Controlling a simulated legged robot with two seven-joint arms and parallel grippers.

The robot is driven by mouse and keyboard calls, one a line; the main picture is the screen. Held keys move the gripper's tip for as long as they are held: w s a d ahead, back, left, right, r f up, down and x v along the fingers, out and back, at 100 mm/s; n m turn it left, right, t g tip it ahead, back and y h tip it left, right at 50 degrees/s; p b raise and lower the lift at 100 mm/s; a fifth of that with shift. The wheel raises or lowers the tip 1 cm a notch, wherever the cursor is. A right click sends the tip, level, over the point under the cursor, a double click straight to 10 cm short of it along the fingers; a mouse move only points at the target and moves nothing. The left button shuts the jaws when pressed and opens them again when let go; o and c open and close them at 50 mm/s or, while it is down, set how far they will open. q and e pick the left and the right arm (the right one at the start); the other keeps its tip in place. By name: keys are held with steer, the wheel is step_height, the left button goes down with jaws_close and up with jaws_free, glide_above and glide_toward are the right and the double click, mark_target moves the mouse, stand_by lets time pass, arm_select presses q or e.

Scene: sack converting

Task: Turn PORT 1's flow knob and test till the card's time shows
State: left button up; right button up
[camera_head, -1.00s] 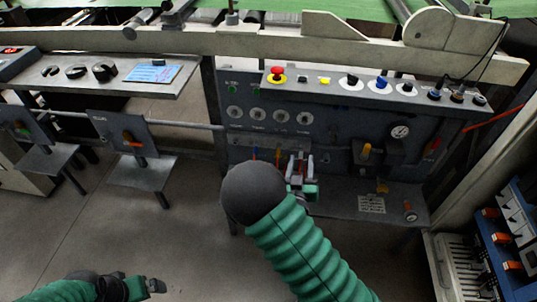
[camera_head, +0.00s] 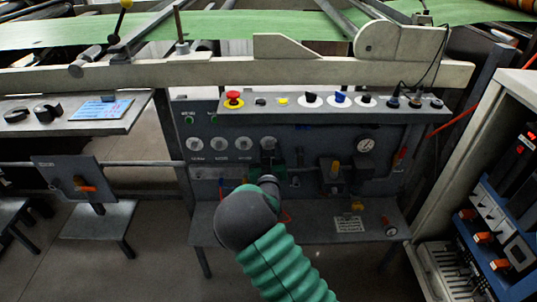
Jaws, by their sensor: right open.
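The labels are too small to read, so I cannot tell which is PORT 1. A blue card (camera_head: 101,109) lies on the left shelf; a pale printed card (camera_head: 349,224) lies on the lower shelf. My left gripper is out of view.
Above the dials, a ledge holds a red mushroom button (camera_head: 233,98), a yellow button (camera_head: 283,101) and several knobs. A blue rack (camera_head: 498,235) stands at far right.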

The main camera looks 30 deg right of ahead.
steer(key=shift+r, duration=0.1)
jaws_close()
stand_by(0.4)
steer(key=n+p, duration=0.2)
steer(key=shift+r+n, duration=0.1)
steer(key=shift+n, duration=0.2)
steer(key=n+p, duration=0.2)
steer(key=n, duration=0.1)
steer(key=shift+a+p, duration=0.1)
steer(key=shift+p, duration=0.3)
steer(key=n+p, duration=0.1)
steer(key=n, duration=0.3)
steer(key=shift+p, duration=0.35)
steer(key=shift+f+n+p, duration=0.15)
steer(key=shift+n+p, duration=0.15)
steer(key=shift+n, duration=0.75)
steer(key=shift+f+n+p, duration=0.1)
steer(key=shift+n+p, duration=0.2)
steer(key=shift+n, duration=0.75)
steer(key=shift+f, duration=0.1)
